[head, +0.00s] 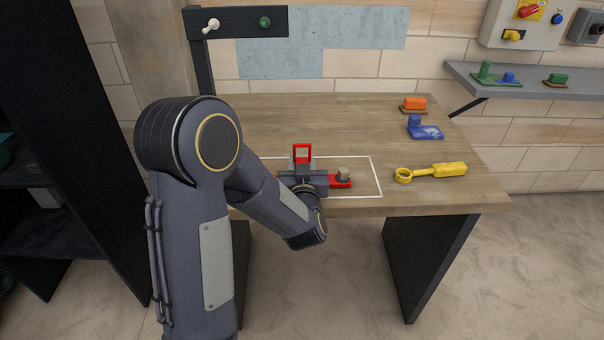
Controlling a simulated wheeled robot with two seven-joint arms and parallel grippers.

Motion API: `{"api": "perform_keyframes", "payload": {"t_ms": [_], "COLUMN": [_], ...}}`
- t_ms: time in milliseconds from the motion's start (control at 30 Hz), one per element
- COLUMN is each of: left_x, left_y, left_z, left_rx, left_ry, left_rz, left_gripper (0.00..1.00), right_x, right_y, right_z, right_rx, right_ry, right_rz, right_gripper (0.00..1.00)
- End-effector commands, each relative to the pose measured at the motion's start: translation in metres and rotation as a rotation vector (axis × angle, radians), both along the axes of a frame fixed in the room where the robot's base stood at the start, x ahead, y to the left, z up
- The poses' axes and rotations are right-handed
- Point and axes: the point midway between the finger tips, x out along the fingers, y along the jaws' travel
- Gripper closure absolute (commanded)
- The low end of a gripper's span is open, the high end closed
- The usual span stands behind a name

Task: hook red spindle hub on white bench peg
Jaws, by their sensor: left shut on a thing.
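The red spindle hub (341,184) is at the front of the wooden bench, inside a white outlined rectangle. A red loop stands up above my gripper, and a red plate with a short grey cylinder shows to its right. My left gripper (302,166) is shut on the hub and hides its middle. I cannot tell whether the hub touches the bench. The white peg (212,25) sticks out from the left part of a dark rail at the back left, well above the bench top. My right gripper is not in view.
A green knob (265,22) sits on the same dark rail (238,22). On the bench's right lie a yellow ring-ended tool (448,170), a blue piece (425,130) and an orange block (414,103). A grey wall shelf (540,90) is at the right. The bench's back middle is clear.

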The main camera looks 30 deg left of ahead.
Motion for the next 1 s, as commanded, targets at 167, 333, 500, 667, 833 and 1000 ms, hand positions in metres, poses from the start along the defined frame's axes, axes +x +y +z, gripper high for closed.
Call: {"api": "perform_keyframes", "payload": {"t_ms": [167,333,500,667,833,1000], "left_x": [0.0,0.0,-0.006,-0.018,-0.035,-0.048], "left_y": [0.0,0.0,-0.017,-0.045,-0.084,-0.111], "left_z": [0.006,0.026,0.056,0.092,0.11,0.123], "left_rx": [0.0,-0.001,-0.002,-0.003,-0.001,0.0], "left_ry": [-0.005,-0.009,-0.01,-0.011,-0.006,-0.002], "left_rz": [0.0,0.0,-0.006,-0.007,-0.01,-0.005], "left_gripper": [1.0,1.0,1.0,1.0,1.0,1.0], "right_x": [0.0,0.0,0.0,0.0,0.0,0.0], "right_y": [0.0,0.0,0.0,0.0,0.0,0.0], "right_z": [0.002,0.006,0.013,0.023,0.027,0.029], "right_rx": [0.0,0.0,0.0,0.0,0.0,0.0], "right_ry": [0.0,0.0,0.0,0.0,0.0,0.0], "right_rz": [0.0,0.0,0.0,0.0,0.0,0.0], "right_gripper": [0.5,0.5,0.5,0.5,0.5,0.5]}}
